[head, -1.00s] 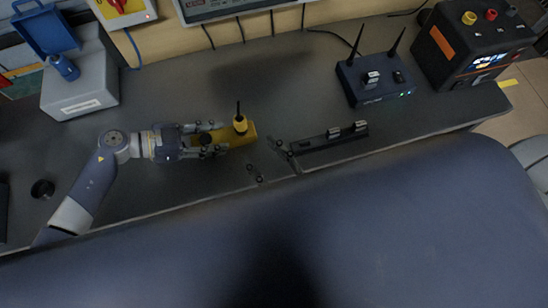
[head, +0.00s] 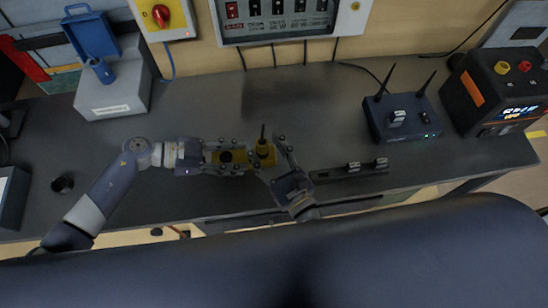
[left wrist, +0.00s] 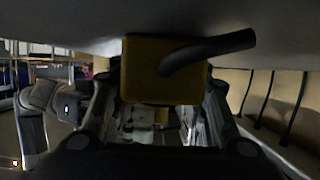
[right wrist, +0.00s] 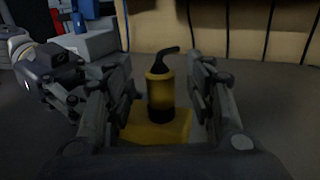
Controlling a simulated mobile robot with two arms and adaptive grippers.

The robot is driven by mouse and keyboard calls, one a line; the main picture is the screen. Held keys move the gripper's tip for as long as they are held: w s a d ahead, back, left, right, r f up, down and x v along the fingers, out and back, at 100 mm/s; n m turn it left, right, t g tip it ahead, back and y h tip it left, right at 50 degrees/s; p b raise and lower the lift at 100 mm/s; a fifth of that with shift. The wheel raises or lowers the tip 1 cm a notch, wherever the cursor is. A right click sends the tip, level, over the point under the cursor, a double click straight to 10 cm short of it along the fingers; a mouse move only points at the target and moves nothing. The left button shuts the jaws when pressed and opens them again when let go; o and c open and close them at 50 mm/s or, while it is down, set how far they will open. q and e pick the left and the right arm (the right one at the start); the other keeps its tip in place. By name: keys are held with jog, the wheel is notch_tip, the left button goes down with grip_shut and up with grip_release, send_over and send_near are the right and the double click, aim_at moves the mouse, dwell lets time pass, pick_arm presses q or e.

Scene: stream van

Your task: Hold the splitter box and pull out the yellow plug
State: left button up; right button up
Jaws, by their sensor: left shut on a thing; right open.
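The yellow splitter box (head: 236,157) lies on the grey bench top in the head view. My left gripper (head: 240,158) is shut on it from the left. The yellow plug (head: 264,149) stands upright at the box's right end, with a black cable at its top. In the right wrist view the plug (right wrist: 160,92) is seated on the box (right wrist: 152,130), between the fingers of my right gripper (right wrist: 162,88). Those fingers are open, with a gap on each side of the plug. In the left wrist view a yellow body (left wrist: 165,68) with a black cable shows between the left fingers.
A dark bar with white-topped items (head: 345,173) lies right of my right gripper. A blue router with antennas (head: 385,123) and a black power unit (head: 480,95) stand farther right. A grey case with a blue lid (head: 115,97) is back left. The bench behind the splitter box is clear.

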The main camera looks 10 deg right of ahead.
jog(key=shift+w, duration=0.2)
grip_shut()
dwell(0.3)
jog(key=shift+r, duration=0.35)
jog(key=shift+a+r, duration=0.1)
jog(key=shift+r, duration=0.25)
jog(key=shift+r, duration=0.75)
jog(key=shift+r, duration=1.5)
